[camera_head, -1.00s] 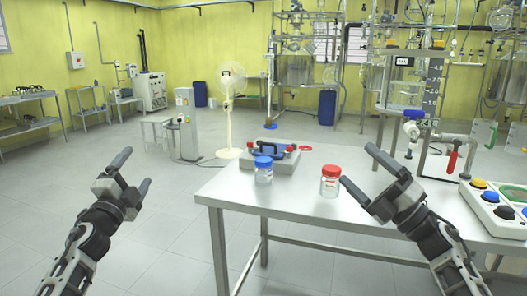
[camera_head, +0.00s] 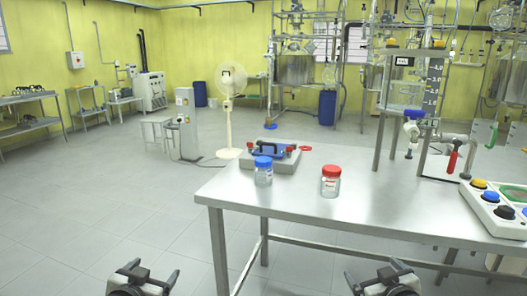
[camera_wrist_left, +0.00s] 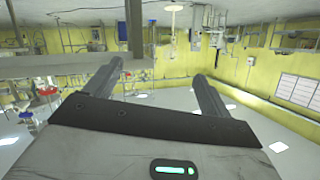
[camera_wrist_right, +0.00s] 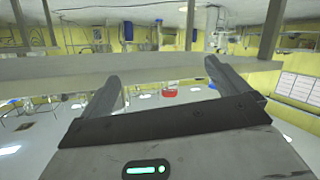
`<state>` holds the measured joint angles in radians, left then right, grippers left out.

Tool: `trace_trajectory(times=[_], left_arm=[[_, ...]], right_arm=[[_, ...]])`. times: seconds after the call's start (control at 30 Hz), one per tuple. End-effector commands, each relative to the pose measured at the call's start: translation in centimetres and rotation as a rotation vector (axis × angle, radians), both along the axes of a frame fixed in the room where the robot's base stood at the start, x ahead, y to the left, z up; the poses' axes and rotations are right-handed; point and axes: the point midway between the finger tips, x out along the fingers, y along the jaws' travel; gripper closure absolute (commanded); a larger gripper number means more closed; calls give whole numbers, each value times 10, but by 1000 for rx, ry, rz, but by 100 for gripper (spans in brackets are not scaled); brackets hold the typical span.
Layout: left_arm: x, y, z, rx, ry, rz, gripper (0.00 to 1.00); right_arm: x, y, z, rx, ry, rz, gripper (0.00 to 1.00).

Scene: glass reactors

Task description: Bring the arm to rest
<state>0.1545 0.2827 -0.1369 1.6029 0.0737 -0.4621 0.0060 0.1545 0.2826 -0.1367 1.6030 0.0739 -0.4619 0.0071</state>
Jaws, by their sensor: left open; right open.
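My left gripper (camera_head: 150,272) is low at the bottom edge of the head view, in front of the table and to the left of its front corner. Its two fingers are apart with nothing between them; it also shows empty in the left wrist view (camera_wrist_left: 160,85). My right gripper (camera_head: 377,280) is at the bottom edge too, below the table's front edge. Its fingers are spread and empty, as the right wrist view (camera_wrist_right: 162,78) also shows. Most of both arms is out of the head view.
The steel table (camera_head: 290,215) carries a blue-capped jar (camera_head: 263,174), a red-capped jar (camera_head: 330,184), a grey tray with a blue-handled part (camera_head: 268,157), a glass apparatus stand (camera_head: 410,110) and a button box (camera_head: 497,208). The floor to the left (camera_head: 80,210) is clear.

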Motion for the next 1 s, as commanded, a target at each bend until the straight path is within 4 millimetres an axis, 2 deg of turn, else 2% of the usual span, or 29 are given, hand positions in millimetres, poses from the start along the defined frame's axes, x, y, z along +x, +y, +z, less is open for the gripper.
trace_trajectory(times=[0.03,0.17,0.2,0.3,0.43,0.5,0.6,0.87,1.0], left_arm=[[-27,-17,-23,-20,38,-24,17],[-104,-57,-66,-85,132,-78,17],[-130,-69,-75,-108,161,-91,17],[-189,-94,-88,-169,228,-112,17],[-244,-113,-91,-231,291,-120,17],[-262,-119,-89,-252,310,-119,17],[-275,-123,-88,-269,325,-117,17],[-277,-123,-87,-272,329,-118,17],[-277,-123,-88,-272,329,-118,56]], right_arm=[[-27,16,-23,19,38,24,1],[-104,57,-66,84,132,77,1],[-130,69,-75,108,160,91,1],[-190,94,-88,168,228,112,1],[-244,113,-91,230,290,119,1],[-262,119,-89,251,310,120,1],[-275,123,-88,268,325,118,1],[-277,124,-88,271,328,118,1],[-277,124,-88,270,328,119,40]])
